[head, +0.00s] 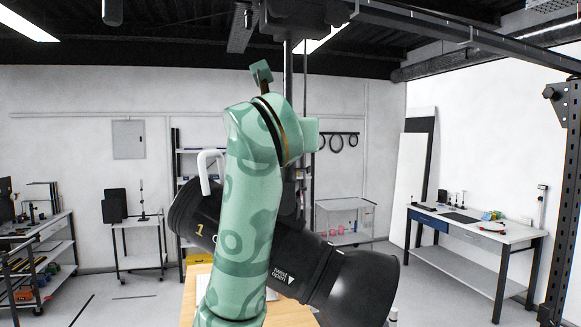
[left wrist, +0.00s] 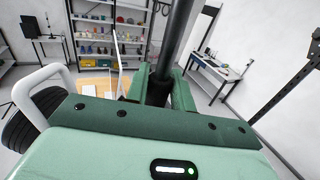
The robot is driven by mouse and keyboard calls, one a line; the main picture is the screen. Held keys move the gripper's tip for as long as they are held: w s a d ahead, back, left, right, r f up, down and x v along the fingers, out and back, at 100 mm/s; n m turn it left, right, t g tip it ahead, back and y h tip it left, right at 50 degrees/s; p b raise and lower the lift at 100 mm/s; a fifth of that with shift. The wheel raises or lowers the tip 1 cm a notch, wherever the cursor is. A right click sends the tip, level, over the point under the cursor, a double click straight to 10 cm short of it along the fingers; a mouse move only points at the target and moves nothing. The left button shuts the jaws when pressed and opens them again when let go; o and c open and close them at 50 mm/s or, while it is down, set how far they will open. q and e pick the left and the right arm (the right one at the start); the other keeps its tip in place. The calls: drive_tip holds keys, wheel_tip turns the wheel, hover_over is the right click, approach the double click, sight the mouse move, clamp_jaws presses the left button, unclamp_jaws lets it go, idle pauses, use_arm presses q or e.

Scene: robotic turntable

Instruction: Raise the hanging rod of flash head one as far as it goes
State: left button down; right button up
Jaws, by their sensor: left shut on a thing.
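Flash head one (head: 225,222) is a large black cylinder marked with a yellow 1, tilted down to the right, with a white handle (head: 209,166). Its dark hanging rod (head: 288,72) runs upright from the ceiling rail, partly hidden behind my green left arm. In the left wrist view the black rod (left wrist: 177,38) passes between the fingers of my left gripper (left wrist: 157,88), which is shut on it. In the head view my wrist hides most of that grip. The white handle also shows in the left wrist view (left wrist: 36,82). My right gripper is not in view.
A dark ceiling rail (head: 450,35) runs across the upper right to a perforated post (head: 565,200). A wooden surface (head: 290,314) lies below the flash head. A workbench (head: 475,228) stands at right, with carts and shelves at left and back.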

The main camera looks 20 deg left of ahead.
use_arm(q)
wheel_tip(320, 180, up, 3)
drive_tip(key=shift+f, duration=0.1)
drive_tip(key=shift+r, duration=0.7)
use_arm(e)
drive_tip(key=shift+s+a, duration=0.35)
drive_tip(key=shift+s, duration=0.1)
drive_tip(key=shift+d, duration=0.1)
use_arm(q)
drive_tip(key=c, duration=1.2)
unclamp_jaws()
drive_tip(key=shift+c, duration=0.2)
drive_tip(key=shift+w, duration=0.2)
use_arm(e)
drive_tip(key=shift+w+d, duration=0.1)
